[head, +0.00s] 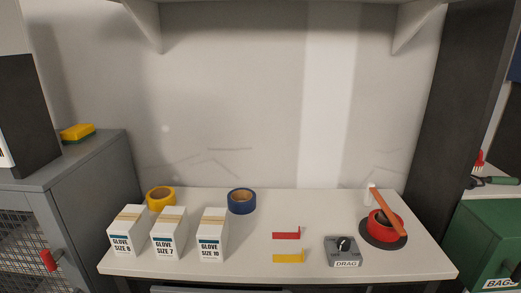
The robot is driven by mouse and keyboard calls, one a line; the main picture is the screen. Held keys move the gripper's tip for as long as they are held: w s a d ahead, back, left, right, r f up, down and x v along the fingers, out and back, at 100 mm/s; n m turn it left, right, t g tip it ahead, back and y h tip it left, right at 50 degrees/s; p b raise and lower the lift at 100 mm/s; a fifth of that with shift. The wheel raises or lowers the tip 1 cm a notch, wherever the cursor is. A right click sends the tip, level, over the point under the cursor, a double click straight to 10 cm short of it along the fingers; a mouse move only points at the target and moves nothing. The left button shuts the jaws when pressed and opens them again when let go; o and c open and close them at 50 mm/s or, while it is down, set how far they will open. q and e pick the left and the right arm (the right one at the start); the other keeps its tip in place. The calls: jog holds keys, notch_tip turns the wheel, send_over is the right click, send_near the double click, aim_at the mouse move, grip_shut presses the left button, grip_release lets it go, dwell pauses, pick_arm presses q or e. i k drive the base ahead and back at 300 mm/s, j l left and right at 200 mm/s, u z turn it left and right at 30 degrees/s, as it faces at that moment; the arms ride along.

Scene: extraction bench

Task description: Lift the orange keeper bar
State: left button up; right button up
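The orange keeper bar (386,209) is at the right end of the bench in the head view. It slants from the upper left to the lower right, across the top of a red roll (389,234). The red roll sits on a dark round base (366,238). A small white piece (368,195) stands by the bar's far end; I cannot tell whether they are joined. Neither of my grippers is in view.
A grey box marked DRAG (343,257) stands left of the roll. Red (286,236) and yellow (288,257) strips lie beside it. Glove boxes (169,243) and yellow (152,195) and blue (241,207) tape rolls fill the left. A dark upright panel (448,110) rises at right.

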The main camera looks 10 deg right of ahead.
aim_at(398, 228)
jog(key=z, duration=1.3)
jog(key=l+u, duration=0.15)
jog(key=k+l+u, duration=0.1)
jog(key=k+l, duration=0.05)
jog(key=l, duration=0.15)
